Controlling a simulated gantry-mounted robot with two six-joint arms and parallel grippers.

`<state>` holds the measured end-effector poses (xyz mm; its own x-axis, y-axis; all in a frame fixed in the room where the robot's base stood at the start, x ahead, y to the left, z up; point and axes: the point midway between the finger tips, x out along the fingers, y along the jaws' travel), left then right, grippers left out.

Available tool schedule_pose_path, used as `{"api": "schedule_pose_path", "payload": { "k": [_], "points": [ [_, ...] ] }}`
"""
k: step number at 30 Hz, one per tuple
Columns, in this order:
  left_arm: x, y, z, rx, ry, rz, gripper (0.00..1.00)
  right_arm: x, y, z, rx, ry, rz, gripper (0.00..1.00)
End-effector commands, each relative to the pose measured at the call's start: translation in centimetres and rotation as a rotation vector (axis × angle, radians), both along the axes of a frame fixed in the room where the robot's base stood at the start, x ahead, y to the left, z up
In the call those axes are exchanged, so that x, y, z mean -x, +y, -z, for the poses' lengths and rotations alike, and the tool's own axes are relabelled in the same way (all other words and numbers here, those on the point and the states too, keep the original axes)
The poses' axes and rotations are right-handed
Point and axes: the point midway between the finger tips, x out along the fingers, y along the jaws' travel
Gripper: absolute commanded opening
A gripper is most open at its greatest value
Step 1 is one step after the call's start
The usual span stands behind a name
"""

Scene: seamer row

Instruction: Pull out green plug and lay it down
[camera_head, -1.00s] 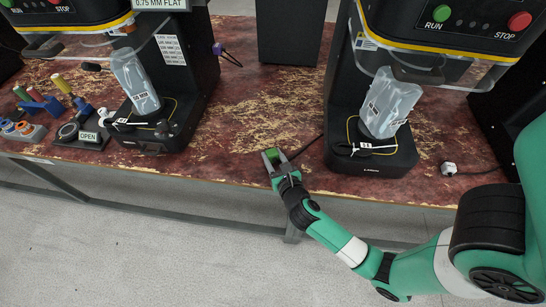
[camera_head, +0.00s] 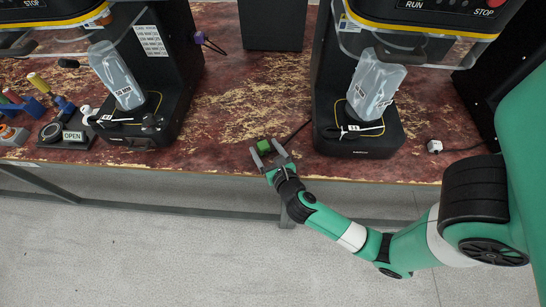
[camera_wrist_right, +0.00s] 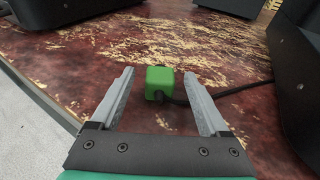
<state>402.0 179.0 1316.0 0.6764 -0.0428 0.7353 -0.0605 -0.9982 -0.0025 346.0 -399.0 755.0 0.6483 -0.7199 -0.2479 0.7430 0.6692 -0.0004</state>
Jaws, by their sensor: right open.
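The green plug (camera_head: 264,145) is a small block that lies on the worn red-brown table top (camera_head: 228,110) near its front edge, with a black cord running from it. My right gripper (camera_head: 270,155) is open, its fingers reaching toward the plug from the table's front edge. In the right wrist view the plug (camera_wrist_right: 160,82) sits just beyond and between the two fingertips (camera_wrist_right: 160,86), with clear space on both sides. The cord (camera_wrist_right: 232,90) leaves it to the right, passing behind the right finger. My left gripper is not in view.
Two seamer machines stand on the table, one left (camera_head: 140,130) and one right (camera_head: 360,140) of the plug, each holding a clear pouch. A white plug (camera_head: 435,146) lies at the right. Tools and an OPEN sign (camera_head: 73,136) are at the left.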

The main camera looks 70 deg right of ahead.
Motion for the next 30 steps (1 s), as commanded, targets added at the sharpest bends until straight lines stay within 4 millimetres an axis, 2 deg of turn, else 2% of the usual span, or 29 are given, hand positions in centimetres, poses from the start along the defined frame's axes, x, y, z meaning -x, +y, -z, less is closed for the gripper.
{"api": "schedule_pose_path", "payload": {
  "k": [1, 6, 12, 17, 30],
  "points": [
    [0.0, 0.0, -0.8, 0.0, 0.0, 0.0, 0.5, 0.8, 1.0, -0.6, 0.0, 0.005, -0.006, 0.79],
    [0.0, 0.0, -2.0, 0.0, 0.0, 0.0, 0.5, 3.4, 4.2, -1.7, 0.0, 0.004, -0.01, 0.79],
    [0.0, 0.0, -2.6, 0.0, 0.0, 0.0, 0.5, 5.4, 6.2, -2.3, 0.0, 0.001, -0.005, 0.79],
    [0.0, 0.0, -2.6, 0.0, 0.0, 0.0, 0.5, 6.0, 6.6, -2.4, 0.001, -0.002, -0.001, 0.79],
    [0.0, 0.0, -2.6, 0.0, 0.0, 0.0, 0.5, 6.0, 6.6, -2.4, 0.001, -0.001, 0.0, 0.79]
  ]
}}
